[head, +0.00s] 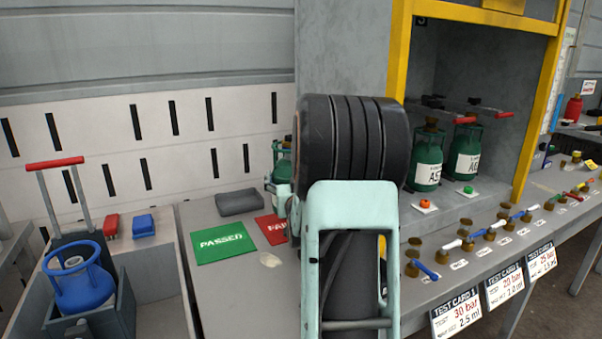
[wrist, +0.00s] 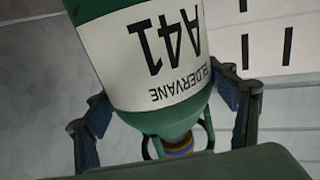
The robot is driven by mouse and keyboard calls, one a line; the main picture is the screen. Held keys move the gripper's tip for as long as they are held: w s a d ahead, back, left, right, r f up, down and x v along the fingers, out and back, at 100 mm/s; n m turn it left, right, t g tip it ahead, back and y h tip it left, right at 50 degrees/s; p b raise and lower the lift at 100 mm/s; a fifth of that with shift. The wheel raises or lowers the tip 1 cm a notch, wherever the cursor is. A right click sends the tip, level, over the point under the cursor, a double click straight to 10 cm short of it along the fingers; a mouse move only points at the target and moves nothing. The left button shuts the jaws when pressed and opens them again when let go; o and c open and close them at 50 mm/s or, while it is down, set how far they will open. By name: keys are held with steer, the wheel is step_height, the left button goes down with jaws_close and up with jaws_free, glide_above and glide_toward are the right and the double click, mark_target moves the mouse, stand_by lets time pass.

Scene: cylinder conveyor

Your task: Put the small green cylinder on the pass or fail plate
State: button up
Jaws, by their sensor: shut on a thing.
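My gripper (wrist: 165,110) is shut on a small green cylinder with a white label reading A41 (wrist: 150,50). Its brass valve and guard ring show low in the wrist view, between the fingers. In the head view the green cylinder (head: 283,163) shows partly behind my arm, above and behind the plates; whether it touches the bench is hidden. The green plate marked PASSED (head: 223,243) lies flat and empty on the bench. The red plate (head: 271,229) lies to its right, partly covered by my arm, its word cut off.
A grey block (head: 240,202) lies behind the plates. Two labelled green cylinders (head: 427,165) (head: 466,155) stand in the yellow-framed booth. Valve fittings (head: 468,243) and test cards (head: 456,313) line the bench front. A blue cylinder (head: 78,283) sits at the left.

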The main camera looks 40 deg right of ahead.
steer(key=f, duration=0.1)
steer(key=w+f+b, duration=0.1)
steer(key=f, duration=0.1)
steer(key=w+f, duration=0.1)
steer(key=shift+a+f, duration=0.1)
steer(key=shift+f, duration=0.1)
stand_by(0.4)
steer(key=o, duration=2.1)
steer(key=shift+s+a+f, duration=0.1)
steer(key=shift+f, duration=0.3)
steer(key=shift+c, duration=0.2)
steer(key=v, duration=1.2)
steer(key=shift+p, duration=0.35)
steer(key=shift+r, duration=0.1)
